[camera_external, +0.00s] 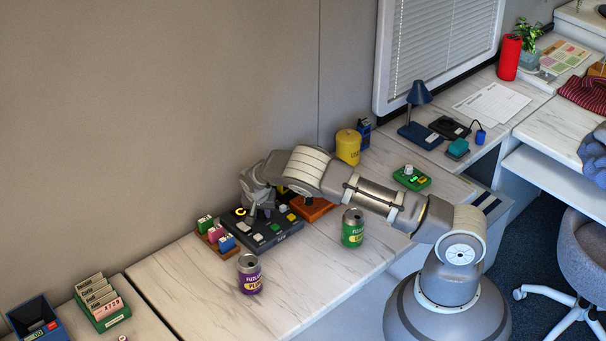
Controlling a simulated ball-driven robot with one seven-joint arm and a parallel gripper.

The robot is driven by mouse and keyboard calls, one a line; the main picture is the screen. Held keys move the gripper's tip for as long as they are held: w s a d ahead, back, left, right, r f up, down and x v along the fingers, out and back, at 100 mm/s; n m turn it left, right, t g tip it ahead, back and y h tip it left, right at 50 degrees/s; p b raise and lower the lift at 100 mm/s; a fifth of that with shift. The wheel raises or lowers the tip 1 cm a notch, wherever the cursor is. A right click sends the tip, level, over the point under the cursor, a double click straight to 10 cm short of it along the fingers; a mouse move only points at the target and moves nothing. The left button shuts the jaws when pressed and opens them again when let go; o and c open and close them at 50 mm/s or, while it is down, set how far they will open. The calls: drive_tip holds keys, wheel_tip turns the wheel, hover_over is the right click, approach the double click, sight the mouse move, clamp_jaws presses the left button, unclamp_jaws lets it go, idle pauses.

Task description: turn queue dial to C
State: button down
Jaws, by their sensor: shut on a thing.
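A black control panel (262,238) with several coloured buttons lies on the marble-topped desk near the wall. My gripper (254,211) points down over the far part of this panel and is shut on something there. The held part looks like the panel's dial, but my fingers and wrist hide most of it. Letter marks and the dial's pointing direction are too small to read. A yellow ring-shaped mark (240,212) shows on the panel just left of my fingers.
A yellow canister (348,147) and a green board (411,178) are to the right.

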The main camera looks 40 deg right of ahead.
drive_tip(key=c, duration=0.9)
unclamp_jaws()
drive_tip(key=p+v, duration=0.2)
drive_tip(key=v, duration=0.5)
drive_tip(key=shift+s+a+r, duration=0.1)
drive_tip(key=shift+a+r, duration=0.05)
drive_tip(key=shift+r, duration=0.15)
drive_tip(key=shift+r, duration=0.1)
